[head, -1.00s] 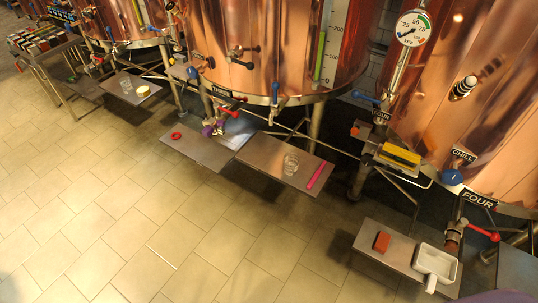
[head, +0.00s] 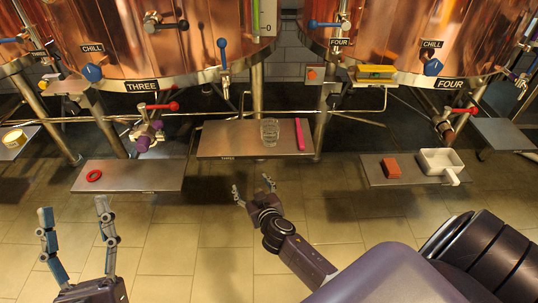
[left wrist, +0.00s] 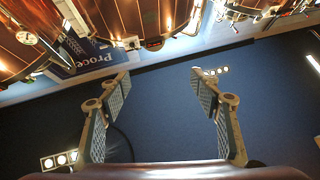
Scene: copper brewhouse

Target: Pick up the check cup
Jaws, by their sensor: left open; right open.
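The check cup seems to be the clear glass (head: 269,132), which stands upright on the middle steel shelf (head: 225,141) under the copper vessels. My right gripper (head: 252,185) is open and empty, in front of that shelf and a little below the glass in the picture, apart from it. My left gripper (head: 73,210) is open and empty at the lower left, fingers pointing up, well away from the glass. In the left wrist view my left gripper's spread fingers (left wrist: 160,76) have nothing between them, and the cup does not show.
A pink stick (head: 300,134) lies right of the glass. A red ring (head: 94,175) lies on the left shelf (head: 140,179). The right shelf holds an orange block (head: 391,167) and a white pan (head: 441,162). Valves and pipes hang above the shelves. The tiled floor in front is clear.

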